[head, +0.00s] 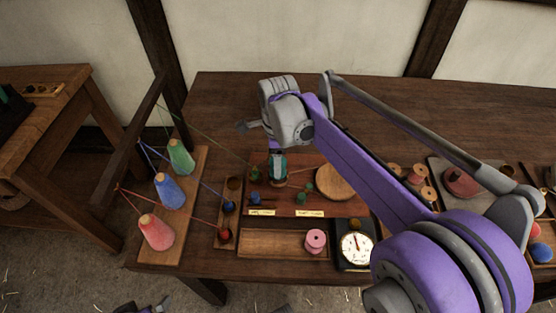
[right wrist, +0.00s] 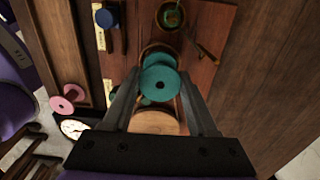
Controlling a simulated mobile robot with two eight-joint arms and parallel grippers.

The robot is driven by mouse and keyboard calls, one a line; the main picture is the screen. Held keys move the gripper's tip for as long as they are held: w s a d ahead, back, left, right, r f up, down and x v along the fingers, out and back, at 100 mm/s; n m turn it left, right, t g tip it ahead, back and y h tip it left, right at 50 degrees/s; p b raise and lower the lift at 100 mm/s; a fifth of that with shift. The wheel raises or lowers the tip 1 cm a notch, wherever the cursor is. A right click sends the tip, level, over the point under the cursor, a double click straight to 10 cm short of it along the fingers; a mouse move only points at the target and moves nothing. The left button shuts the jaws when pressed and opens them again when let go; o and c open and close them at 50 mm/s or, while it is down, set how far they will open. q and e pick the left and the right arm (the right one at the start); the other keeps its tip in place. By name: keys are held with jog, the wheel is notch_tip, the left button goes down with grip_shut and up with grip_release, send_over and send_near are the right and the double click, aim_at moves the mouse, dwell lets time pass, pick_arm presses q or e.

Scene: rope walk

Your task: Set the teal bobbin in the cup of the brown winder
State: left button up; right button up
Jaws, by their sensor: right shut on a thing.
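The teal bobbin (head: 278,168) is between the fingers of my right gripper (head: 277,160), which is shut on it. In the right wrist view the teal bobbin (right wrist: 159,83) shows its flange and centre hole between the fingertips (right wrist: 157,85). Just beyond it a brown cup rim (right wrist: 156,48) shows, largely hidden by the bobbin; it looks like the brown winder. I cannot tell whether the bobbin is above the cup or partly in it. Part of what may be my left gripper (head: 148,308) shows at the bottom edge; its jaws are unclear.
Another cup with green inside (right wrist: 172,16) and a handle (right wrist: 207,54) stand close by. A blue bobbin (head: 255,198), green bobbin (head: 308,187), round wooden disc (head: 336,181), pink spool (head: 315,241) and dial (head: 356,248) are around. Threads run from coloured cones (head: 171,191) at left.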

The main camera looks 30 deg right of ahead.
jog(key=shift+f, duration=0.15)
jog(key=shift+f+b, duration=0.5)
jog(key=shift+f, duration=0.3)
jog(key=shift+f, duration=0.1)
dwell(0.4)
jog(key=o, duration=1.1)
jog(key=shift+c, duration=0.2)
jog(key=shift+o, duration=0.5)
notch_tip(320, 180, up, 8)
jog(key=p, duration=0.6)
